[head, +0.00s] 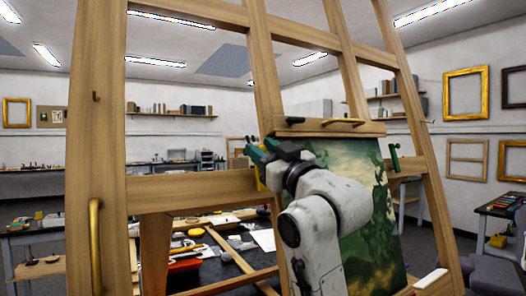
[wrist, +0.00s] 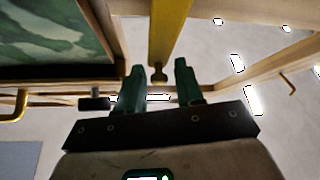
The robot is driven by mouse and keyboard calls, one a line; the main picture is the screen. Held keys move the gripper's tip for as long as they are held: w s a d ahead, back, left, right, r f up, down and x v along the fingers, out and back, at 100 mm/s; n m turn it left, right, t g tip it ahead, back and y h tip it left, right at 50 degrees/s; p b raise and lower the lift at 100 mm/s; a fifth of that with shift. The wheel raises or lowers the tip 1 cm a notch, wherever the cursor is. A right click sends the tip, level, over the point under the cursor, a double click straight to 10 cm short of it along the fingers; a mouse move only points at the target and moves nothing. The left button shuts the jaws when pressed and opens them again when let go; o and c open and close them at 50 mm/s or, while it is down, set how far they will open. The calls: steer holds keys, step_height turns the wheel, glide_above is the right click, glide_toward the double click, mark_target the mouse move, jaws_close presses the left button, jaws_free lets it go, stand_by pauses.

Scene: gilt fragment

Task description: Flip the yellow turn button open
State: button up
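The yellow turn button (wrist: 169,35) shows in the wrist view as a long flat bar coming down from the top edge. Its small rounded end lies between the tips of my gripper (wrist: 158,72). The two green fingers are apart, one on each side of that end, and I see no clear contact. In the head view my gripper (head: 259,150) is at the easel's middle post, left of the painting. A small yellow patch (head: 261,178) shows just below the fingers there; most of the button is hidden behind my gripper.
The wooden easel (head: 97,150) holds a green landscape painting (head: 375,215). A top clamp bar (head: 350,129) carries a black knob (head: 294,121) and a brass handle (head: 343,121). A green catch (head: 394,158) is at the painting's right edge. A brass handle (head: 94,240) is on the left post.

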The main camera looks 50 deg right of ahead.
steer(key=b+v, duration=0.2)
steer(key=v, duration=0.8)
steer(key=shift+b, duration=0.3)
steer(key=shift+s+f, duration=0.1)
steer(key=shift+f, duration=0.05)
